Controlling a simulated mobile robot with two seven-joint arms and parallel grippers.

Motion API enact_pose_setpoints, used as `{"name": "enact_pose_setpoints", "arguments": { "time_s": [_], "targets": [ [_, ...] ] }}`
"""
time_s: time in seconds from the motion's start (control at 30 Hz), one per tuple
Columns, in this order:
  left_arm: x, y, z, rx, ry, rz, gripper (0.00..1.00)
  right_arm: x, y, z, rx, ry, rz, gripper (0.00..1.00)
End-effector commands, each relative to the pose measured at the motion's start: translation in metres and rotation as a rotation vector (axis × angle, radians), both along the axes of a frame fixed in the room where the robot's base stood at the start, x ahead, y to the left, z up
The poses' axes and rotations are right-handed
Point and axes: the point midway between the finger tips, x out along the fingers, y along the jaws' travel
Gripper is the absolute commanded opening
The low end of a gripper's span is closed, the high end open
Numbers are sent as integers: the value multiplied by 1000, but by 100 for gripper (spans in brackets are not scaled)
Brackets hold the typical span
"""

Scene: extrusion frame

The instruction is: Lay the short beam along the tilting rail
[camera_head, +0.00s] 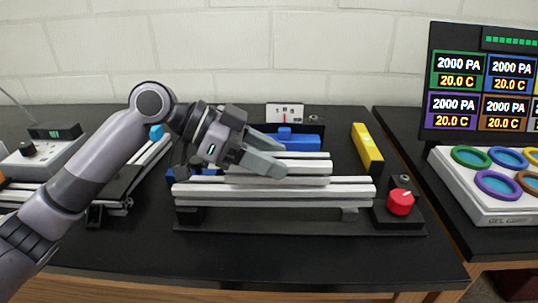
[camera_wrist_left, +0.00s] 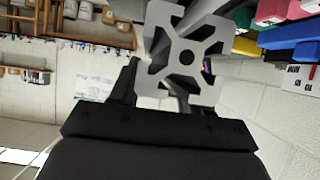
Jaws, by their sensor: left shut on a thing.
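My left gripper (camera_head: 268,157) reaches in from the left, over the rail fixture. It is shut on a pale grey slotted beam, whose cross-shaped end face (camera_wrist_left: 182,55) shows between the dark fingers in the left wrist view. In the head view the gripper partly covers the stacked pale bars, so I cannot tell the held beam's full outline from the bars behind. The long pale front rail (camera_head: 325,188) lies across a dark base, with a red knob (camera_head: 400,202) at its right end. Whether the held beam touches the rail is unclear. My right gripper is out of view.
A blue block (camera_head: 300,139) and a small scale card (camera_head: 285,112) stand behind the bars. A yellow bar (camera_head: 367,148) lies to the right. A control box (camera_head: 42,155) and loose bars are at left; a display panel (camera_head: 480,90) stands at right. The front of the table is clear.

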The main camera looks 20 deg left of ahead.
Motion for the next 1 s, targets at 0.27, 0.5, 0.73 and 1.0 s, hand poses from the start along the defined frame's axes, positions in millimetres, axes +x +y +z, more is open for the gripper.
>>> {"name": "enact_pose_setpoints", "arguments": {
  "time_s": [0.27,0.5,0.73,1.0],
  "targets": [
    [0,0,-4,-3,-1,0,7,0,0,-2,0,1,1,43],
    [0,0,-9,-1,0,0,66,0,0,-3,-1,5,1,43],
    [0,0,-9,-1,0,-1,72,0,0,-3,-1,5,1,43],
    [-1,7,4,1,1,1,72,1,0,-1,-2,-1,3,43]
  ]
}}
